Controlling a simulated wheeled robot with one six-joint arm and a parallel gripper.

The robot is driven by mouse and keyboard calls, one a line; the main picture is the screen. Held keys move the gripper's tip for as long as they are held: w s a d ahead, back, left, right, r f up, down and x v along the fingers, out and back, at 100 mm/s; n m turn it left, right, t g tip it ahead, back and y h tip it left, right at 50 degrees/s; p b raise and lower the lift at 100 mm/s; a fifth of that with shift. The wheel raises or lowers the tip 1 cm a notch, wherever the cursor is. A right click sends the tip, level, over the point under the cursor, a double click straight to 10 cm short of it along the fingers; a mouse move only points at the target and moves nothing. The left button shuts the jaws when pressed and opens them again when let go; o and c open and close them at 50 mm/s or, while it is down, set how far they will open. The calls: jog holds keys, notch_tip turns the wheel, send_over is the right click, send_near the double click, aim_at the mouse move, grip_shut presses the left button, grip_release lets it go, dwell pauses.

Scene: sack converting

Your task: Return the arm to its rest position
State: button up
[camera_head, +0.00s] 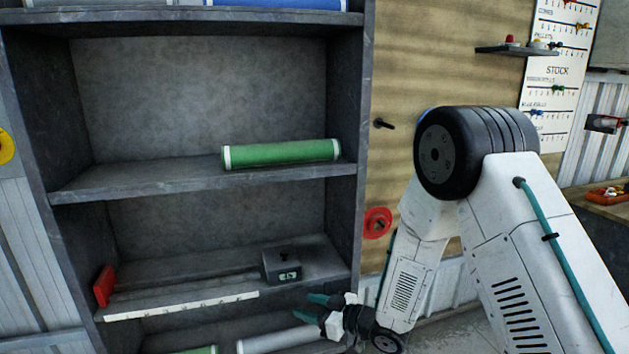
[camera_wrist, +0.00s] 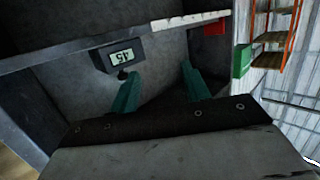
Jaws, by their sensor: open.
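My gripper (camera_head: 322,307) is in front of the lower right part of the grey shelf unit, just below the shelf with the dark box. Its teal fingers stand apart with nothing between them, and they also show in the wrist view (camera_wrist: 158,92). My white arm is bent, with its elbow raised at the right of the head view. The dark box (camera_head: 282,266) has a small display and sits on the shelf near my gripper. In the wrist view the box (camera_wrist: 121,58) shows the display upside down.
A green roll (camera_head: 282,154) lies on the middle shelf (camera_head: 140,184). A pale grey roll (camera_head: 277,341) lies on the bottom shelf, close to my gripper. A red block (camera_head: 104,286) stands at the left end of the box's shelf. A stock board (camera_head: 556,75) hangs at the back right.

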jog(key=d+f+m+g+h, duration=0.1)
jog(key=d+f+m+h, duration=0.1)
jog(key=d+f+h, duration=0.4)
jog(key=s+d+r+m+g+h, duration=0.2)
jog(key=s+d+r+h, duration=0.15)
jog(key=d, duration=0.35)
jog(key=s+d+r+m+g+h, duration=0.1)
jog(key=s+d+r+m+h, duration=0.2)
jog(key=d, duration=0.4)
jog(key=s+d+r+m+g, duration=0.1)
jog(key=s+d+r+m, duration=0.1)
jog(key=s+r, duration=1)
jog(key=s+d+r+m+g, duration=0.2)
jog(key=s+d+r, duration=0.3)
jog(key=s+r, duration=0.7)
jog(key=s+h, duration=0.1)
jog(key=s, duration=0.3)
jog(key=shift+s+d+r+m, duration=0.2)
jog(key=shift+s+m, duration=0.1)
jog(key=shift+m, duration=0.1)
